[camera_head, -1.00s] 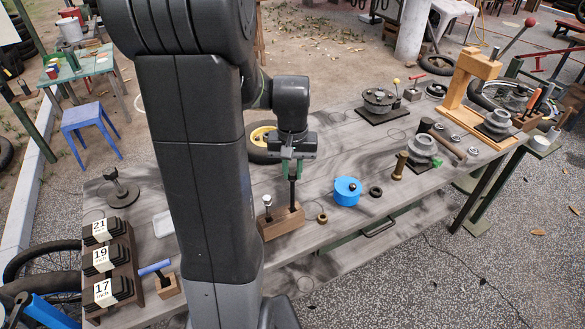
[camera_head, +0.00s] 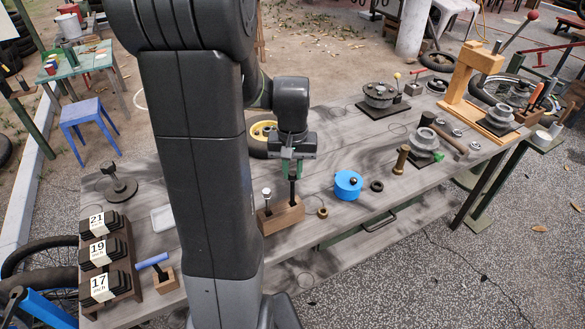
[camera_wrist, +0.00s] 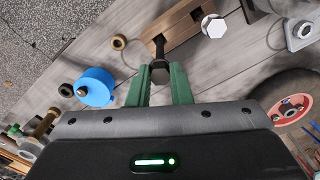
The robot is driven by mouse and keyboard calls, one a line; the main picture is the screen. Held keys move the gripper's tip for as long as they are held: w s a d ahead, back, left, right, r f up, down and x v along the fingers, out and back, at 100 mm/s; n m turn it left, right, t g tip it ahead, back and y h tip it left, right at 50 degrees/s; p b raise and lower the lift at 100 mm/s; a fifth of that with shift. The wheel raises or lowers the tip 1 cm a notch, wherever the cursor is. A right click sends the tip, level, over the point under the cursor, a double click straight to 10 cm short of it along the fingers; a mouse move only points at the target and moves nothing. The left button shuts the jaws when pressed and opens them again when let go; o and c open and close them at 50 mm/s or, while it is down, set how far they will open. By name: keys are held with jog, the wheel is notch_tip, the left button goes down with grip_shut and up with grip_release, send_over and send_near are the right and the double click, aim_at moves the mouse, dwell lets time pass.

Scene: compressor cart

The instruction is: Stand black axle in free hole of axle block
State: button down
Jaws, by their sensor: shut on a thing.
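My gripper (camera_head: 291,172) has green fingers shut on the upper end of the black axle (camera_head: 292,191). The axle hangs upright over the brown wooden axle block (camera_head: 270,225), and its lower end meets the block's top in the head view. I cannot tell whether the tip is inside the hole. In the wrist view the axle's head (camera_wrist: 159,74) sits between the fingers, and its shank runs down toward the block (camera_wrist: 187,31). A silver bolt-like axle (camera_head: 266,194) stands in the block's other hole, left of the black one; its hex head shows in the wrist view (camera_wrist: 214,26).
Right of the block are a brass ring (camera_head: 322,213), a blue cylinder (camera_head: 346,187) and a dark ring (camera_head: 377,186). A yellow-hubbed wheel (camera_head: 261,131) lies behind my gripper. A small block with a blue-handled tool (camera_head: 152,261) stands at the left.

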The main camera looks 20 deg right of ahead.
jog(key=shift+f+b, duration=0.95)
jog(key=shift+f, duration=0.5)
jog(key=c, duration=0.8)
grip_release()
jog(key=shift+c, duration=0.2)
jog(key=shift+r, duration=0.1)
jog(key=shift+r+p, duration=2.9)
jog(key=shift+r, duration=0.6)
notch_tip(320, 180, up, 14)
jog(key=shift+f, duration=0.15)
